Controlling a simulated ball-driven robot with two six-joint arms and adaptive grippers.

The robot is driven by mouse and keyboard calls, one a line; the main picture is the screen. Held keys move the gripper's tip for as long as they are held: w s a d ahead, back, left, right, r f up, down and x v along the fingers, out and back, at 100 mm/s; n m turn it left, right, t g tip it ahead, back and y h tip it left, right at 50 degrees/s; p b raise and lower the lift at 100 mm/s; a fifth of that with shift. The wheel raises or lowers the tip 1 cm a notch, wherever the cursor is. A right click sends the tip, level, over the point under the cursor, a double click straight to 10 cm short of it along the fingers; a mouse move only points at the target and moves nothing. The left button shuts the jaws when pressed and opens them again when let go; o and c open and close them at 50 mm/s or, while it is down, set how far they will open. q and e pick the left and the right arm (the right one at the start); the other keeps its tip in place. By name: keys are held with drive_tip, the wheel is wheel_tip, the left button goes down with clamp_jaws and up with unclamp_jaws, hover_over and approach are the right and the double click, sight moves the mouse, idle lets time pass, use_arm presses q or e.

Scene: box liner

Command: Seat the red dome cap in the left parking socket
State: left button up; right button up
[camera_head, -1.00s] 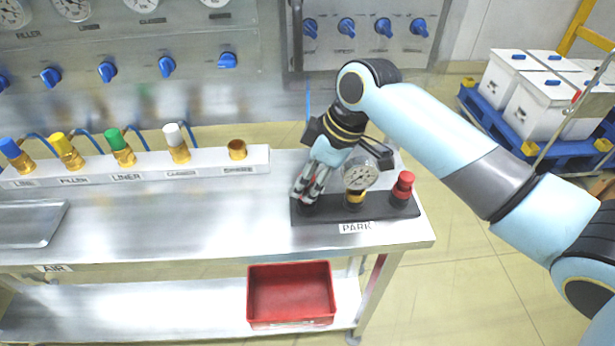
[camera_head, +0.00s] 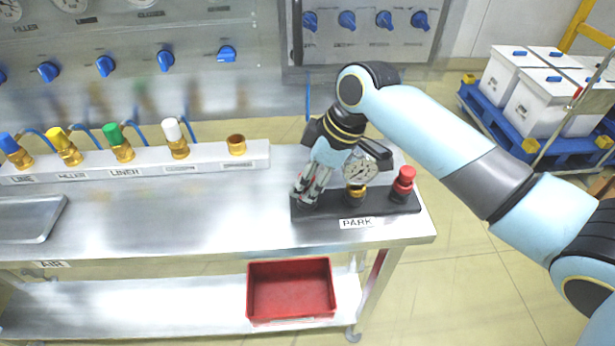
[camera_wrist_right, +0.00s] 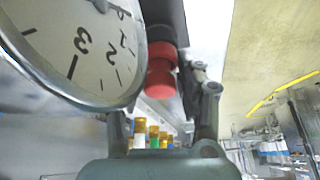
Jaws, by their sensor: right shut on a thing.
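My right gripper (camera_head: 307,190) points down over the left end of the black PARK block (camera_head: 378,212). Its fingers are closed around a red cap, which shows between them in the right wrist view (camera_wrist_right: 161,78). In that view the cap meets the dark block (camera_wrist_right: 163,20); I cannot tell how deep it sits. In the head view the fingers mostly hide the cap and the left socket. A round gauge (camera_head: 360,171) on a brass fitting stands in the middle socket. Another red-topped piece (camera_head: 403,180) stands in the right socket. My left gripper is out of view.
A white rail (camera_head: 215,160) at the back left holds several coloured-top brass connectors and an open brass socket (camera_head: 236,145). A metal tray (camera_head: 30,220) lies far left. A red bin (camera_head: 290,290) sits on the lower shelf. The middle of the table is clear.

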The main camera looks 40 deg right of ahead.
drive_tip(key=o, duration=1)
drive_tip(key=shift+r, duration=0.1)
drive_tip(key=v, duration=1.2)
